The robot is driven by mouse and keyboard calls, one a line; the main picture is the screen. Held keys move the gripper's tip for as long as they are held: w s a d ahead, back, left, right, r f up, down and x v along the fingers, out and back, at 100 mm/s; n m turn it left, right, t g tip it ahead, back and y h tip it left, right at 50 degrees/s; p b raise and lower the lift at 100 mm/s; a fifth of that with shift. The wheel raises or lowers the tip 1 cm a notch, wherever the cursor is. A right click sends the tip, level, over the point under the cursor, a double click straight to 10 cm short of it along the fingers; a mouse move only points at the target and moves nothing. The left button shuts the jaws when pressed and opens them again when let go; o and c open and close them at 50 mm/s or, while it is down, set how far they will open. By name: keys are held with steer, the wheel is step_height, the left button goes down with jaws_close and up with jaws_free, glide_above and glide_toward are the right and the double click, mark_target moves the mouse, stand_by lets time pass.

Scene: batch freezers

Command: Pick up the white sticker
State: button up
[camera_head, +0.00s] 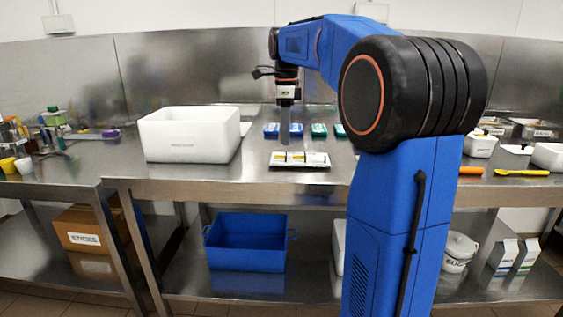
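My gripper (285,140) points straight down from the blue arm, over the middle steel table. From this side its fingers look like one narrow grey shape, so whether it is open or shut does not show. A flat white piece (318,160) with small dark and yellow marks lies on the table just below and in front of the fingertips. It seems to be in several sections, and I cannot tell for sure which part is a white sticker. Whether the fingertips touch it is unclear.
A large white box (188,134) stands left of my gripper. Small blue boxes (271,130) and green boxes (319,130) stand behind. An orange tool (471,171) and a yellow tool (521,172) lie at right. A blue bin (246,243) sits on the lower shelf.

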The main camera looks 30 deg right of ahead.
steer(key=shift+f, duration=3)
steer(key=c, duration=0.5)
